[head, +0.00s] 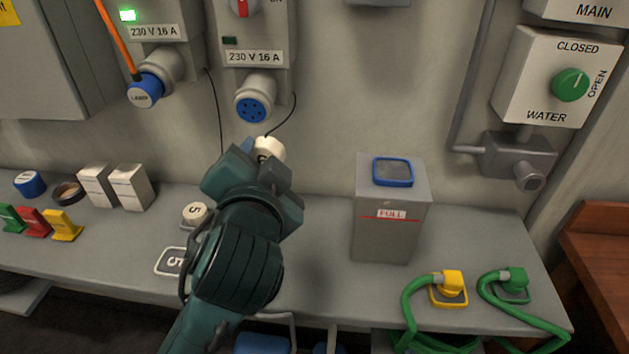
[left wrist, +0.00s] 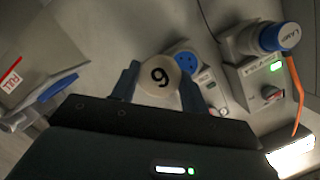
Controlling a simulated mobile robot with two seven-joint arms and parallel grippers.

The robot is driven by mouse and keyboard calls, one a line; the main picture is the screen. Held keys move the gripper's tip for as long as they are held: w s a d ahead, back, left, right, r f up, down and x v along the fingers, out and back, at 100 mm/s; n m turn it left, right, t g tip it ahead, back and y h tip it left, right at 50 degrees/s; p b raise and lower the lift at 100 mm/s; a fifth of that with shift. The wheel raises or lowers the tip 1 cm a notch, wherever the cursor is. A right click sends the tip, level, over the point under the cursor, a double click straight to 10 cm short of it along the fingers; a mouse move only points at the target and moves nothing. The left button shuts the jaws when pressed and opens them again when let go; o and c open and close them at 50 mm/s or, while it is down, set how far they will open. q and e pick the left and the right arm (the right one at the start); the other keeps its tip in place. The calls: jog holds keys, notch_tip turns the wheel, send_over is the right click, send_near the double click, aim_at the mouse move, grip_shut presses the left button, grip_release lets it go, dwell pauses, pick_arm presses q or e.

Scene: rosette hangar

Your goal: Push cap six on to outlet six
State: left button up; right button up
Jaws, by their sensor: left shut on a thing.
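Cap six (head: 270,149) is a round cream cap on a thin black cord. My left gripper (head: 258,163) is shut on it, below outlet six (head: 254,103), a grey socket with a round blue face. A gap shows between cap and outlet in the head view. In the left wrist view the cap (left wrist: 158,76) sits between the fingers (left wrist: 158,88), its black figure looking like a 9 from this side. The blue outlet face (left wrist: 186,60) shows just behind it, partly covered. My right gripper is in neither view.
A blue lamp plug (head: 145,91) with an orange cable fills the outlet to the left. Cap five (head: 195,213) lies on the bench (head: 318,270). A grey bin (head: 385,225) marked FULL stands to the right, with yellow (head: 450,287) and green (head: 513,286) hose fittings beyond.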

aim_at(248, 114)
pick_arm(q)
jog(key=a+n+y, duration=0.1)
jog(key=a, duration=0.1)
jog(key=a+r+y, duration=0.1)
jog(key=shift+s+a+r+n+t, duration=0.2)
jog(key=shift+a+n+t, duration=0.15)
jog(key=shift+n+t, duration=0.05)
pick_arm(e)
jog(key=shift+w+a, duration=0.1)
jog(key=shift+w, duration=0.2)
pick_arm(q)
jog(key=shift+w, duration=0.1)
jog(key=shift+w+d+r, duration=0.1)
jog(key=shift+w+r, duration=0.15)
jog(key=shift+w, duration=1.15)
jog(key=shift+w+r, duration=0.2)
jog(key=shift+w, duration=1.15)
jog(key=shift+p, duration=0.85)
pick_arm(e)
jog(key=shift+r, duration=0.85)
pick_arm(q)
jog(key=shift+w+r, duration=0.1)
jog(key=shift+w, duration=0.45)
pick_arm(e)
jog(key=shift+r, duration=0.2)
pick_arm(q)
jog(key=o, duration=1)
